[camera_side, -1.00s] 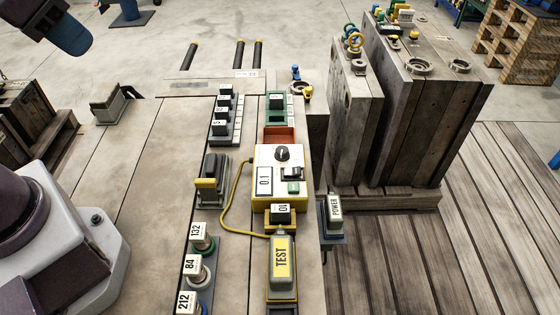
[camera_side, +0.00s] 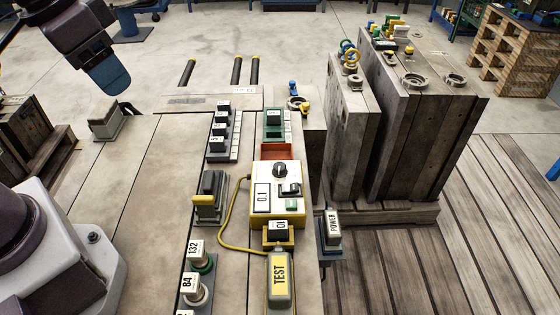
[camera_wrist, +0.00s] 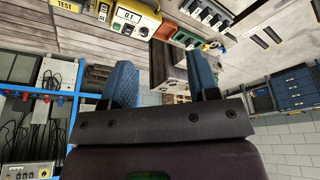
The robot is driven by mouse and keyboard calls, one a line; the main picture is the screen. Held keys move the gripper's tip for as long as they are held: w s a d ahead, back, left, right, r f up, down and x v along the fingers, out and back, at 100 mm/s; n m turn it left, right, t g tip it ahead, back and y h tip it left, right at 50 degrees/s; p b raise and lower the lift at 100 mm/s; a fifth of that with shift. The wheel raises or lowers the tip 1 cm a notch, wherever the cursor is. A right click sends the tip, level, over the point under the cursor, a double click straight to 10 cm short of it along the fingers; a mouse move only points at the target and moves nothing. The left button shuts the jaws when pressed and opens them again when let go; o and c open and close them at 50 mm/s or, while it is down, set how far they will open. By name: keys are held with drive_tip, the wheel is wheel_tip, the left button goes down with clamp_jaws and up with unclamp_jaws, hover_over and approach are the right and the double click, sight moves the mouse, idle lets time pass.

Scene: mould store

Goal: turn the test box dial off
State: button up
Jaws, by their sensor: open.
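The test box (camera_side: 262,222) is a yellow-and-white case on the bench, with a 0.1 display, a black switch and a green button. Its round black dial (camera_side: 280,170) sits on the top face near the far end. The dial's setting is too small to read. In the wrist view the test box (camera_wrist: 127,29) shows at the top, beyond the fingers. My gripper (camera_side: 108,78) is in the air at the upper left, well apart from the box. Its two blue fingers (camera_wrist: 163,82) are spread with nothing between them.
A yellow cable (camera_side: 223,235) loops left of the box to the TEST unit (camera_side: 280,282). A black lever switch (camera_side: 208,198) stands to the left. A row of black switches (camera_side: 220,130) lies behind it. Tall wooden-sided moulds (camera_side: 425,130) stand right. The left bench top is mostly clear.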

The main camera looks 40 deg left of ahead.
drive_tip(key=w+d+f+m+g, duration=0.1)
drive_tip(key=w+d+f+m, duration=0.15)
drive_tip(key=w, duration=0.25)
drive_tip(key=w+d+f+m+g, duration=0.2)
drive_tip(key=w+f+m, duration=0.1)
drive_tip(key=w, duration=0.2)
drive_tip(key=m, duration=1.7)
approach(280, 166)
drive_tip(key=shift+g, duration=0.3)
wheel_tip(280, 166, down, 9)
drive_tip(key=shift+w+d+r, duration=0.1)
drive_tip(key=shift+w, duration=0.05)
drive_tip(key=c, duration=0.9)
